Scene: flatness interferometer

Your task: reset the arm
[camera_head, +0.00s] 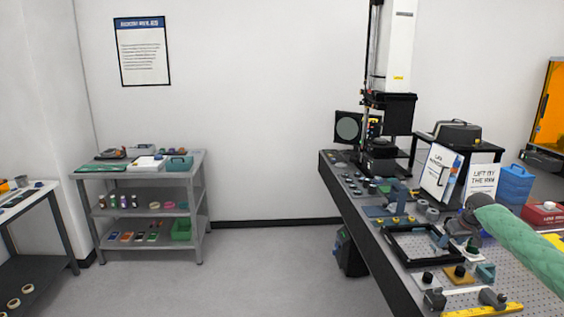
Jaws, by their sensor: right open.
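My right arm, in a green sleeve, comes in from the right edge over the optical table (388,262). My right gripper (460,225) is at its end, above the table near a black rectangular frame (392,247). It is small and dark here, open, with nothing seen between its fingers. I cannot tell whether it touches anything below it. My left gripper is not in view.
The floor (260,270) between is clear.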

